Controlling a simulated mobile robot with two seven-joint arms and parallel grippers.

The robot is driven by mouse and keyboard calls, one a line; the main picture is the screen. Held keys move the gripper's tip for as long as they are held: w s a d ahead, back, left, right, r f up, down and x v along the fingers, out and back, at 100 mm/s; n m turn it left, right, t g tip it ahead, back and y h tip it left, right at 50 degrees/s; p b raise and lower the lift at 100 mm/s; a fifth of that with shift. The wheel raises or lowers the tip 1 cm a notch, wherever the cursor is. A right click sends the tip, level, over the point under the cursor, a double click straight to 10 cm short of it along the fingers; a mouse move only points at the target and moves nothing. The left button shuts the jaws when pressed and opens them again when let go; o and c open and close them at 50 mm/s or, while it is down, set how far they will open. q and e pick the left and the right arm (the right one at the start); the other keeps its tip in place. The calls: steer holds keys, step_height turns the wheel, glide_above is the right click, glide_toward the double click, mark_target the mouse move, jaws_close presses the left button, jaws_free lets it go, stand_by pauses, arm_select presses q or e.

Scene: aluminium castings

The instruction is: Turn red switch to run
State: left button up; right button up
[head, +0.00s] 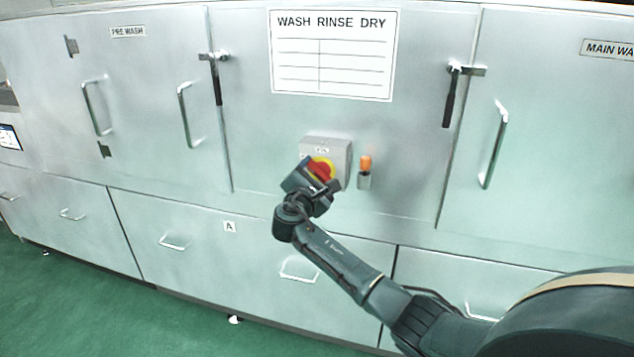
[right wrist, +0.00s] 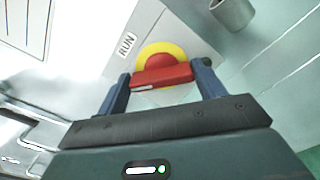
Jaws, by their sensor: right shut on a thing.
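The red switch (head: 320,168) sits on a yellow round plate on a grey box (head: 340,152) fixed to the machine's front. It also shows in the right wrist view as a red handle (right wrist: 162,76) on the yellow disc. A label reading RUN (right wrist: 126,45) is beside the disc there. My right gripper (head: 314,178) is at the switch, and in the right wrist view its two fingers (right wrist: 162,84) stand at either end of the red handle, shut on it. In the head view the gripper hides the lower left of the switch and box. My left gripper is not in view.
An orange-topped fitting (head: 365,165) stands just right of the box. A WASH RINSE DRY sign (head: 333,55) is above. Door latches (head: 216,80) and (head: 452,95) and bar handles stick out on both sides. Green floor (head: 90,300) lies below.

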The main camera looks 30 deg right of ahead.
steer(key=m+b, duration=0.2)
steer(key=m, duration=0.1)
steer(key=shift+f, duration=0.25)
steer(key=shift+m+b, duration=0.65)
steer(key=shift+m, duration=0.25)
steer(key=m+b, duration=0.2)
steer(key=m, duration=0.1)
steer(key=shift+s, duration=0.1)
steer(key=shift+d+r+m+b, duration=0.1)
steer(key=shift+m+b, duration=0.8)
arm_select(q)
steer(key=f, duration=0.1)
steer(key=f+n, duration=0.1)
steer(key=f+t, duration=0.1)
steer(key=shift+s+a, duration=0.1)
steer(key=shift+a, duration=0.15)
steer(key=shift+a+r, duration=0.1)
arm_select(e)
steer(key=shift+m, duration=0.3)
steer(key=o, duration=1)
